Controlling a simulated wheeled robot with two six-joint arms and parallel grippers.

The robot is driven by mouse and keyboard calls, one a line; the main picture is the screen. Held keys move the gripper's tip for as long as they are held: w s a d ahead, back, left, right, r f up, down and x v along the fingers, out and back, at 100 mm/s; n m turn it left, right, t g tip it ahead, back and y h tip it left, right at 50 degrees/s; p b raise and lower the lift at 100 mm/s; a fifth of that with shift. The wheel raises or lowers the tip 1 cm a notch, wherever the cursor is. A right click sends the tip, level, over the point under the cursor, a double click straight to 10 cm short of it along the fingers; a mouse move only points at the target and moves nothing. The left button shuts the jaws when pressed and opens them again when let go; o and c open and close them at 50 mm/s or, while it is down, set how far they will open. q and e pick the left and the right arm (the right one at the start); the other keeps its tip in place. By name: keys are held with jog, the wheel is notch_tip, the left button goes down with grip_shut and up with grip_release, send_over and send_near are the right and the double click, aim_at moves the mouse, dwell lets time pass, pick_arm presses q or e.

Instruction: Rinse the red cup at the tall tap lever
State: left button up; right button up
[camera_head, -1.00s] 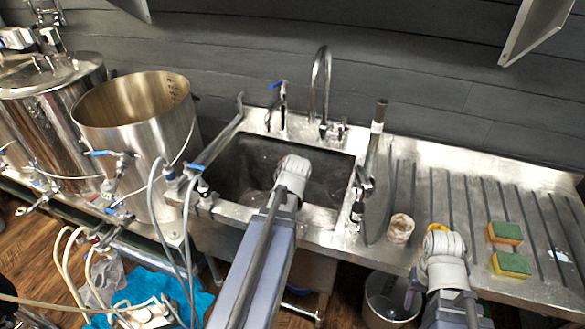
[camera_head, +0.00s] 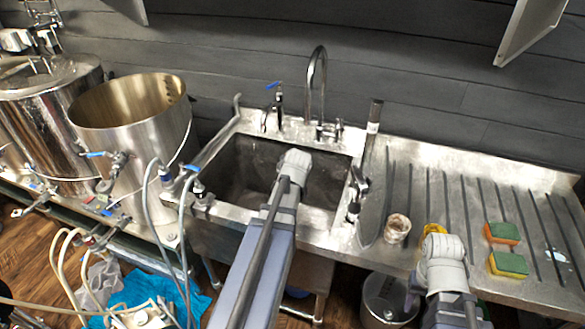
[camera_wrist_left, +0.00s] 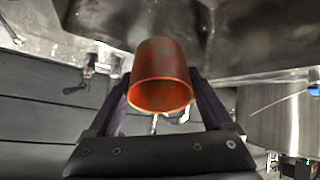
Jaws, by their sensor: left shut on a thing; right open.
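The red cup (camera_wrist_left: 160,78) is between the two dark fingers of my left gripper (camera_wrist_left: 158,92) in the left wrist view, its open rim facing the camera. In the head view my left arm reaches over the sink basin (camera_head: 240,165); its wrist hides the cup and fingers. A tall curved tap (camera_head: 317,70) stands behind the basin with small levers at its base. A shorter tap with a blue lever (camera_head: 274,85) stands to its left. My right gripper (camera_head: 440,268) is open over the front of the drainboard; its fingertips are mostly hidden.
A pale cup (camera_head: 397,229) and two sponges (camera_head: 503,233) (camera_head: 509,265) are on the ribbed drainboard (camera_head: 470,200). A yellow item (camera_head: 434,231) is partly hidden behind my right wrist. An upright spray handle (camera_head: 374,125) rises at the basin's right. Steel kettles (camera_head: 135,110) and hoses crowd the left.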

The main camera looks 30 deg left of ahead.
pick_arm(q)
jog(key=w+a+f+b, duration=0.2)
jog(key=w+a, duration=0.2)
jog(key=w, duration=0.5)
jog(key=shift+w, duration=0.25)
jog(key=shift+d, duration=0.2)
dwell(0.5)
jog(key=shift+w+d, duration=0.2)
jog(key=shift+d, duration=0.25)
jog(key=shift+s, duration=0.1)
jog(key=shift+s+d, duration=0.5)
jog(key=shift+s, duration=0.7)
jog(key=shift+s+d, duration=0.5)
jog(key=shift+s, duration=0.75)
jog(key=shift+s+d, duration=0.5)
jog(key=shift+s, duration=0.7)
jog(key=shift+s+a+p+v, duration=0.15)
jog(key=shift+p+v, duration=0.55)
jog(key=shift+v, duration=0.35)
jog(key=shift+s+a+p+v, duration=0.15)
jog(key=shift+p+v, duration=0.55)
jog(key=shift+v, duration=0.35)
jog(key=shift+s+a+p+v, duration=0.15)
jog(key=shift+p+v, duration=0.55)
jog(key=shift+v, duration=0.35)
jog(key=shift+w+f, duration=0.1)
